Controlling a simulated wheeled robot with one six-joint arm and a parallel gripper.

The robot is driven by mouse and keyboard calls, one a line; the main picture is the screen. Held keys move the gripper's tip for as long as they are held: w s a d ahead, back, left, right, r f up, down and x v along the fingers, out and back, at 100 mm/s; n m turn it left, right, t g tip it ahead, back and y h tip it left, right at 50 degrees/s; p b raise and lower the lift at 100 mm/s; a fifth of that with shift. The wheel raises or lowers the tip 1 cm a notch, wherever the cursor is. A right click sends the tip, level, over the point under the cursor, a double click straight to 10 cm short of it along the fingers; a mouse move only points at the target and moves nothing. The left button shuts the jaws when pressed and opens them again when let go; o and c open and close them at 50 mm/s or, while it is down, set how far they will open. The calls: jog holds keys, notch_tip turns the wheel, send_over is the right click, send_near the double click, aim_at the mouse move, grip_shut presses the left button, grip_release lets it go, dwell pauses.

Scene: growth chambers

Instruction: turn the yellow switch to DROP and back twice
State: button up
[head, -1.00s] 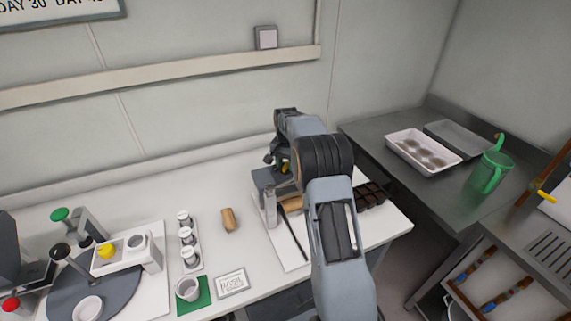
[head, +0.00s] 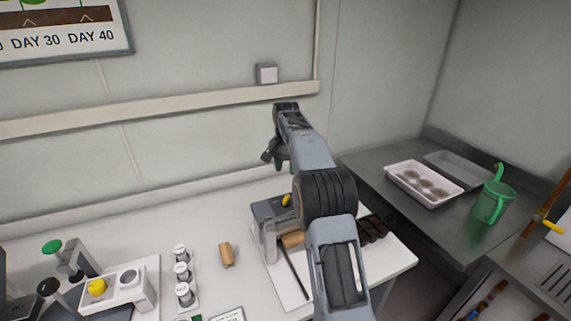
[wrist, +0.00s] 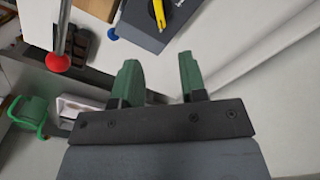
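The yellow switch (head: 286,200) is a small yellow handle on top of a grey box-shaped device (head: 266,211) on the white bench. In the wrist view the yellow handle (wrist: 180,16) lies at the top edge, partly cut off, on the dark grey top of the device (wrist: 145,35). My gripper (head: 268,158) is raised above and behind the device, apart from the switch. Its two green fingers (wrist: 160,78) are spread with nothing between them. The DROP marking cannot be read in either view.
A red ball-ended rod (wrist: 58,62) and a dark cell tray (head: 372,228) are beside the device. A steel counter at right holds a green jug (head: 493,203).

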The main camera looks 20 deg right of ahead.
jog(key=shift+r, duration=0.7)
jog(key=f+n, duration=0.1)
jog(key=s+f+n, duration=0.1)
jog(key=f, duration=0.3)
jog(key=shift+s+a+f+n, duration=0.1)
jog(key=shift+s+a+n, duration=0.05)
jog(key=shift+a+n, duration=0.2)
jog(key=s+a+r+n+t, duration=0.1)
jog(key=s+a, duration=0.5)
jog(key=s, duration=0.8)
jog(key=s+a+r+n+t, duration=0.1)
jog(key=s+a+n+t, duration=0.2)
jog(key=s, duration=1.2)
jog(key=shift+s+a+r+n+t, duration=0.15)
jog(key=shift+s+a+n+t, duration=0.15)
jog(key=shift+a+n, duration=1.1)
